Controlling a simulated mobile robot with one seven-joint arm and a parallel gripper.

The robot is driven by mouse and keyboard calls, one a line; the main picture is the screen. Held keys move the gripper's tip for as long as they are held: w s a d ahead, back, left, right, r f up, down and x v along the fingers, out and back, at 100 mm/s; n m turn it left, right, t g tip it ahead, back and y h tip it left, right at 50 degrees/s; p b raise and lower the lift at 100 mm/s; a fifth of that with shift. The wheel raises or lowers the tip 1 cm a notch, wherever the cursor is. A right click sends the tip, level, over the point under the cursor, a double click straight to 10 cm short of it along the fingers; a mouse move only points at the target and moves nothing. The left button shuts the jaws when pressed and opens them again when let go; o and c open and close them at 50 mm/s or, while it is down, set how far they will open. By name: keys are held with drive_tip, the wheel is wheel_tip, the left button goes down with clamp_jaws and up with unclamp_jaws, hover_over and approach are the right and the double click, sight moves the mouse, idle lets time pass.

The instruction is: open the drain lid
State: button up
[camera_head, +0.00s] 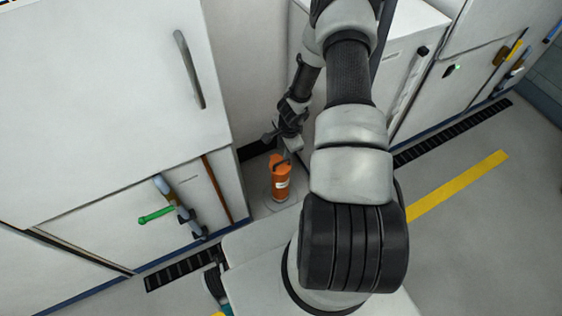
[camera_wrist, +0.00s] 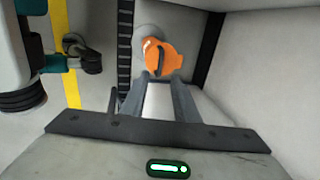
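A round grey disc, which looks like the drain lid (camera_head: 268,196), lies in the floor of the recess between the cabinets. It also shows in the wrist view (camera_wrist: 141,36). An orange canister (camera_head: 280,180) with a pale label stands on or over it and hides part of it. The canister (camera_wrist: 169,58) has a dark handle at its top. My gripper (camera_head: 289,147) is just above and behind the canister's top in the head view. In the wrist view its two fingers (camera_wrist: 162,80) are apart, with their tips near the canister's edge. I cannot tell whether they touch it.
A white cabinet (camera_head: 405,50) stands at the right. Dark floor grates (camera_head: 455,132) and a yellow stripe (camera_head: 460,185) mark the open floor.

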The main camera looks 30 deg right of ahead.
drive_tip(key=f+b, duration=0.1)
drive_tip(key=f, duration=0.2)
drive_tip(key=w+f, duration=0.1)
drive_tip(key=f, duration=0.3)
drive_tip(key=w+f+b, duration=0.1)
drive_tip(key=f, duration=0.2)
drive_tip(key=shift+w+f+b, duration=0.1)
drive_tip(key=shift+f+b, duration=0.1)
drive_tip(key=shift+b, duration=0.15)
clamp_jaws()
